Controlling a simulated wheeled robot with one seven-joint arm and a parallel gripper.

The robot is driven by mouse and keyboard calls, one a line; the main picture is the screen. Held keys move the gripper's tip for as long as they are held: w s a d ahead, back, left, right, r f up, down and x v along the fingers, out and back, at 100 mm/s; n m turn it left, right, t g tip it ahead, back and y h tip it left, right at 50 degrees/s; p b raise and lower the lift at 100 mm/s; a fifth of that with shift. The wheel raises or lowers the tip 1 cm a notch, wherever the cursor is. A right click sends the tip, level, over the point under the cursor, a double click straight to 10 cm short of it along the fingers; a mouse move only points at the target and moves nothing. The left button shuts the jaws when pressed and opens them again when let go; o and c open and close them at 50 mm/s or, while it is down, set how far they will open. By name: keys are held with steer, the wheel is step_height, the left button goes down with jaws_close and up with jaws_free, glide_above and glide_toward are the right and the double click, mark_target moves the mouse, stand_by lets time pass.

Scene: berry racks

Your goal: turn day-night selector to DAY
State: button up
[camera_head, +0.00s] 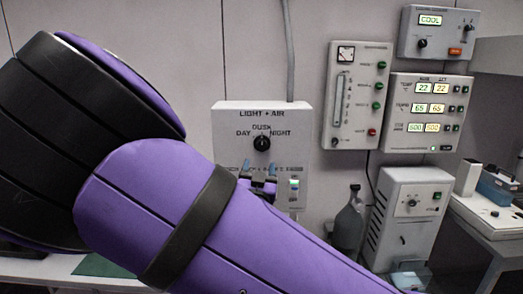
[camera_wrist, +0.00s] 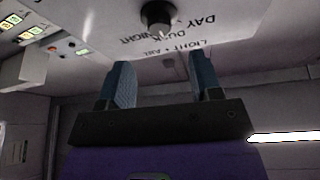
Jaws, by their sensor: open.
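The day-night selector is a round black knob (camera_head: 262,143) on the white LIGHT + AIR panel (camera_head: 230,118). DAY is printed at its left, DUSK above and NIGHT at its right. Its pointer seems to face DUSK, though the mark is small. In the wrist view the knob (camera_wrist: 157,14) is at the top edge, with the lettering inverted. My gripper (camera_head: 258,168) is just below the knob in the head view, its blue fingers apart. In the wrist view my gripper (camera_wrist: 160,72) is open and empty, with the knob beyond the gap between its fingertips and not between them.
A small lit switch (camera_head: 294,186) is on the panel's lower right. Control boxes with a gauge (camera_head: 345,54) and lit displays (camera_head: 430,88) hang to the right. A grey bottle (camera_head: 349,222) and white cabinet (camera_head: 410,215) stand below. My arm hides the panel's lower left.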

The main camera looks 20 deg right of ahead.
mark_target(262, 147)
steer(key=x, duration=0.7)
steer(key=shift+w+d+r, duration=0.1)
steer(key=shift+w+r, duration=0.05)
steer(key=shift+w, duration=0.2)
steer(key=c, duration=0.9)
